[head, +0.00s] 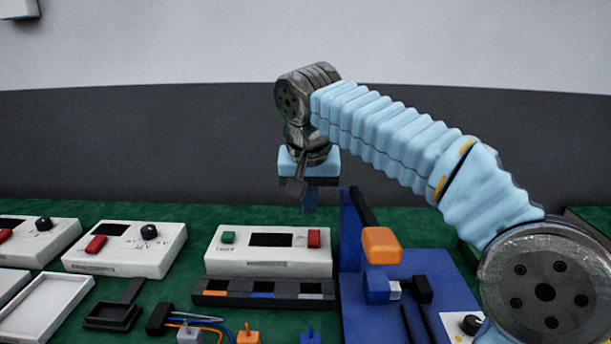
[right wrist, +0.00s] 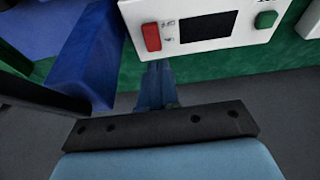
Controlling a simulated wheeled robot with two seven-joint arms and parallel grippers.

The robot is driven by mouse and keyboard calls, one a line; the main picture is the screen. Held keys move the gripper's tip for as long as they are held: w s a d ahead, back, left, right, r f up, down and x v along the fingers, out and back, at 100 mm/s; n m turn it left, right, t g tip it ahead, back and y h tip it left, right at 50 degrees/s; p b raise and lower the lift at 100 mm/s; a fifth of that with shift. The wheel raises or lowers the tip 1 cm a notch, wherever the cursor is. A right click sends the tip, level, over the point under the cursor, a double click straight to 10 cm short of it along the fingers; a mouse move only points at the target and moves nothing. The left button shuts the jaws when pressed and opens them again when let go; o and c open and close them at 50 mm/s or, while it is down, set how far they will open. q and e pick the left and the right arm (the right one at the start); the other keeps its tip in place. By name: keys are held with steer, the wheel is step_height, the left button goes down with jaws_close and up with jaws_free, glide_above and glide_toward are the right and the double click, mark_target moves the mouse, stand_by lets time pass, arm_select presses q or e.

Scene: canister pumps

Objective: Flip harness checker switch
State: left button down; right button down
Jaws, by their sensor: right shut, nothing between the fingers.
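The harness checker is likely the white box (head: 225,258) at the middle of the table in the head view. It has a green button (head: 228,237), a dark display (head: 270,240) and a red rocker switch (head: 314,238). My right gripper (head: 309,208) is shut and empty, pointing down above the box's back right edge, near the red switch. In the right wrist view the shut fingertips (right wrist: 157,66) lie just beside the red switch (right wrist: 151,37); contact cannot be told. The display (right wrist: 208,27) and green button (right wrist: 265,18) also show there. My left gripper is not in view.
A blue fixture (head: 348,250) with an orange-ended lever (head: 381,246) stands close right of the box. A dark slotted tray (head: 220,299) lies in front. Two white boxes with red switches and black knobs (head: 148,232) stand left. Small connectors lie at the front.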

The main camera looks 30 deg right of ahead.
steer(key=s+v, duration=0.1)
steer(key=v, duration=0.7)
steer(key=shift+s+a+f, duration=0.15)
steer(key=shift+s+f, duration=0.15)
